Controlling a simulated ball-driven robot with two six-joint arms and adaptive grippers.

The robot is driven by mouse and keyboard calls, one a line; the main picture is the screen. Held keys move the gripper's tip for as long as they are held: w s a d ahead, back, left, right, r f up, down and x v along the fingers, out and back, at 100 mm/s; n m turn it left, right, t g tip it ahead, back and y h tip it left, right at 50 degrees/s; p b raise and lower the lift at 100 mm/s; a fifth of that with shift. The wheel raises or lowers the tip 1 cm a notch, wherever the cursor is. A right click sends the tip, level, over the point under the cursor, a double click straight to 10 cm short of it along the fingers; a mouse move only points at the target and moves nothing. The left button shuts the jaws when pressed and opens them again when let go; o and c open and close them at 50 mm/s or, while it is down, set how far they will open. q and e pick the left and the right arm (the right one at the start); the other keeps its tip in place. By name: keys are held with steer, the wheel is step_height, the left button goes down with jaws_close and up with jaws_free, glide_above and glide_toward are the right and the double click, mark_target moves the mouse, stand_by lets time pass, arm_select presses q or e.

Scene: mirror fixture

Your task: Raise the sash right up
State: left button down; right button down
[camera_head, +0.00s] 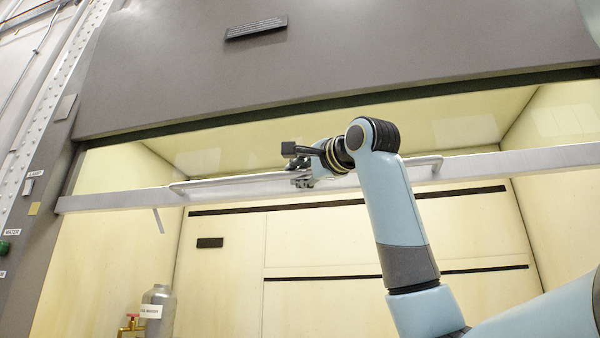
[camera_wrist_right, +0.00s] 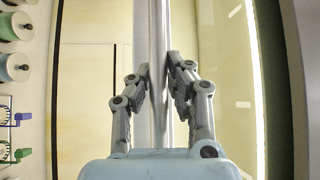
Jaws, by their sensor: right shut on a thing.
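The sash shows in the head view as a clear pane with a grey metal bottom rail (camera_head: 110,201) that slants across the fume hood opening. A long bar handle (camera_head: 225,180) runs along the front of the rail. My right gripper (camera_head: 301,178) is at the handle near the middle of the rail. In the right wrist view the handle bar (camera_wrist_right: 157,60) runs between the two fingers of the right gripper (camera_wrist_right: 161,88), which are closed in on it. The exact contact is partly hidden by the fingers. My left gripper is not in view.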

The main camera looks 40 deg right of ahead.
step_height(320, 180, up, 16)
steer(key=p, duration=1.1)
steer(key=shift+f+p, duration=0.25)
steer(key=shift+p, duration=0.15)
steer(key=shift+f, duration=0.1)
steer(key=c, duration=1.2)
jaws_free()
steer(key=shift+c, duration=0.2)
glide_toward(300, 115)
steer(key=s+a+f, duration=0.3)
steer(key=s+f, duration=0.1)
steer(key=s, duration=0.2)
steer(key=shift+a+f, duration=0.15)
